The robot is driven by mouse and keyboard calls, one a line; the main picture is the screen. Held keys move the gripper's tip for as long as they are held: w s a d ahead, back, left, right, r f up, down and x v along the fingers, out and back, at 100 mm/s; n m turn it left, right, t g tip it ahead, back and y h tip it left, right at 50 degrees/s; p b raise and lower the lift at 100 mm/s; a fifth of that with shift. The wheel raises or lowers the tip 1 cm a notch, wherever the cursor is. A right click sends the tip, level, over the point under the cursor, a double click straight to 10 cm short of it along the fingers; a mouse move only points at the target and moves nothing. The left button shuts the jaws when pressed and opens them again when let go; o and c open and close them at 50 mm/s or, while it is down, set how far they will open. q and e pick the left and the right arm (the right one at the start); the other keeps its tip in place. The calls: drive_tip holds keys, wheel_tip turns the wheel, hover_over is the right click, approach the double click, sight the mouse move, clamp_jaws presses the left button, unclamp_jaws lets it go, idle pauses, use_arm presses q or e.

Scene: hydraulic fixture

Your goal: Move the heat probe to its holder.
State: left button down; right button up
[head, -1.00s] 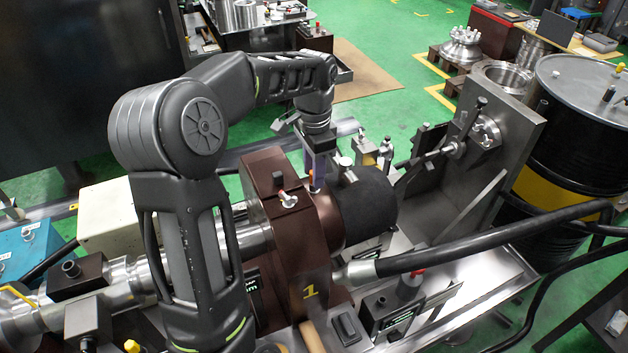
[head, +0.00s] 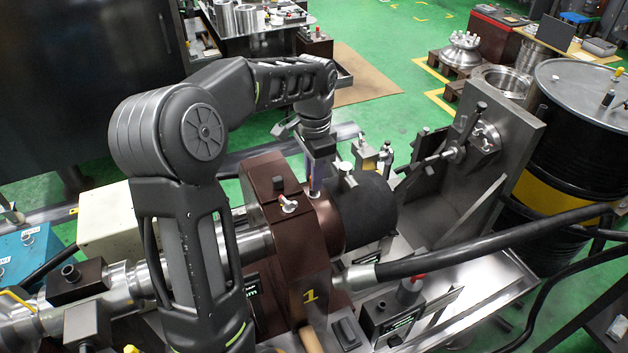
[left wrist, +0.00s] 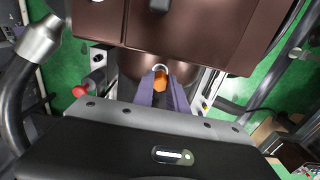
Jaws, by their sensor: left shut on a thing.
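My left gripper (head: 315,192) reaches down behind the brown block marked 1 (head: 310,296), beside the black cylinder (head: 366,208). Its purple fingers also show in the left wrist view (left wrist: 161,94), shut on a small orange piece, which I take to be the heat probe (left wrist: 160,83). A pale ring shows right at its far end, close to the brown surface; I cannot tell whether they touch. In the head view the probe is hidden by the fingers. I cannot make out which part is its holder. My right gripper is not in view.
A thick black hose (head: 480,240) runs from the fixture toward the right. A red-topped fitting (head: 411,288) and small dark boxes stand at the front. A steel angle plate (head: 510,155) and a black drum (head: 575,130) stand to the right.

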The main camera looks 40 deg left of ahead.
use_arm(q)
drive_tip(key=shift+r, duration=0.15)
drive_tip(key=shift+r+p, duration=2.05)
drive_tip(key=shift+r, duration=0.35)
drive_tip(key=c, duration=1.8)
unclamp_jaws()
drive_tip(key=shift+c, duration=0.2)
clamp_jaws()
